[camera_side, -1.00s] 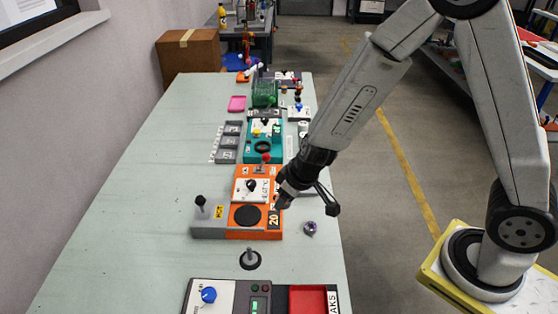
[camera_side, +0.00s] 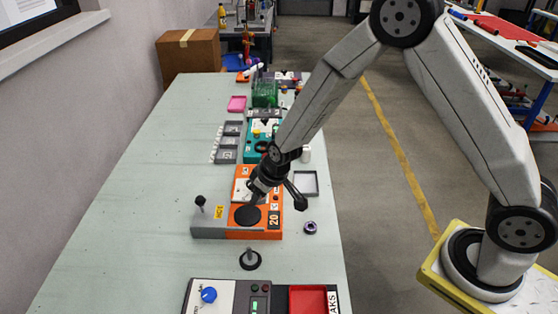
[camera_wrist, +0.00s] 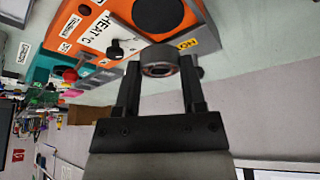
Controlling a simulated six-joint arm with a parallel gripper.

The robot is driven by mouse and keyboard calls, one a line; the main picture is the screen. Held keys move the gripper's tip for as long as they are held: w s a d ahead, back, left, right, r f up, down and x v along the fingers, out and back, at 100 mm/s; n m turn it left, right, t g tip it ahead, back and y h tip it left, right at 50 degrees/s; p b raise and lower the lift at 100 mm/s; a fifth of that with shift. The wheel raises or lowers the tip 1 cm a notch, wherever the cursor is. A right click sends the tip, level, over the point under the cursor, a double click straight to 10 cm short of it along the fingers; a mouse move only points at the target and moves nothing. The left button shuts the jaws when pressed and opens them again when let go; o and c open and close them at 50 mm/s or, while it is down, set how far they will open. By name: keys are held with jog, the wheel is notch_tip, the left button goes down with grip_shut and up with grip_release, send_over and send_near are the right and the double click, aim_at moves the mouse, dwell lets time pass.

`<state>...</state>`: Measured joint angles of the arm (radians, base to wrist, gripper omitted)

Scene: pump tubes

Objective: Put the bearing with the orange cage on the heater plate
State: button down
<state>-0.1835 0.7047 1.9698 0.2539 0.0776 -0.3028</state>
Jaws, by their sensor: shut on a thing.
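My gripper (camera_wrist: 160,82) is shut on a dark ring-shaped bearing (camera_wrist: 160,62), with a reddish-orange tint inside its ring, in the wrist view. In the side view my gripper (camera_side: 253,198) is above the orange heater, close to the upper edge of its round black plate (camera_side: 246,216). The bearing is too small and dark to make out there. The heater plate also shows bare at the top of the wrist view (camera_wrist: 158,12). I cannot tell the exact height of the bearing over the heater.
A purple-caged bearing (camera_side: 310,227) lies on the bench right of the heater. An empty grey tray (camera_side: 315,190) is behind it. A black-knobbed lever (camera_side: 200,201) stands at the heater's left, and an upright post (camera_side: 250,259) in front. The left bench is clear.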

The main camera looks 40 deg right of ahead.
send_over(245, 214)
jog(key=s, duration=0.2)
jog(key=shift+w+d+f, duration=0.1)
jog(key=shift+d+f, duration=0.05)
jog(key=shift+f, duration=1.15)
jog(key=shift+d+f, duration=0.15)
jog(key=shift+f, duration=1.15)
jog(key=shift+w+f, duration=0.3)
jog(key=shift+f, duration=1.5)
jog(key=shift+f, duration=0.2)
jog(key=shift+c, duration=0.9)
grip_release()
jog(key=shift+r, duration=0.25)
